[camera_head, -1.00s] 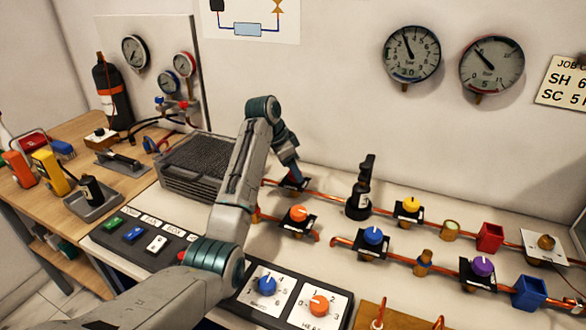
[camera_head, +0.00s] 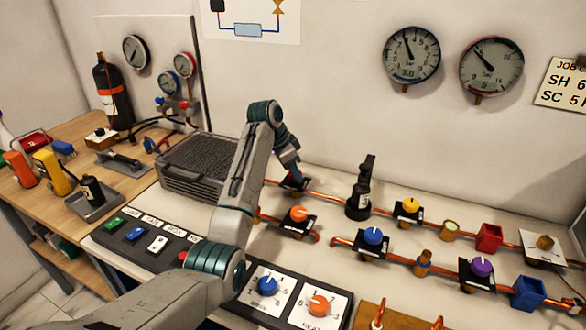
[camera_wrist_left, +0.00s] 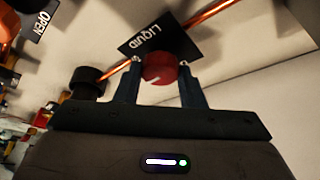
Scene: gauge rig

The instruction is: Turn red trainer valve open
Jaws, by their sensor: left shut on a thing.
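The red trainer valve knob (camera_wrist_left: 160,70) sits on a black plate (camera_wrist_left: 158,38) lettered LIQUID, on a copper pipe, in the left wrist view. My left gripper (camera_wrist_left: 162,82) is shut on the red knob, with one dark blue finger on each side. A white mark shows on the knob. In the head view my left gripper (camera_head: 291,172) points down at this valve at the back of the bench, and the gripper and arm hide most of the knob. My right gripper is not in view.
Orange (camera_head: 298,214), blue (camera_head: 373,236), yellow (camera_head: 411,205) and purple (camera_head: 482,266) valves sit along the copper pipes. A black bottle-shaped object (camera_head: 360,190) stands right of my gripper. Two gauges (camera_head: 412,54) hang on the wall.

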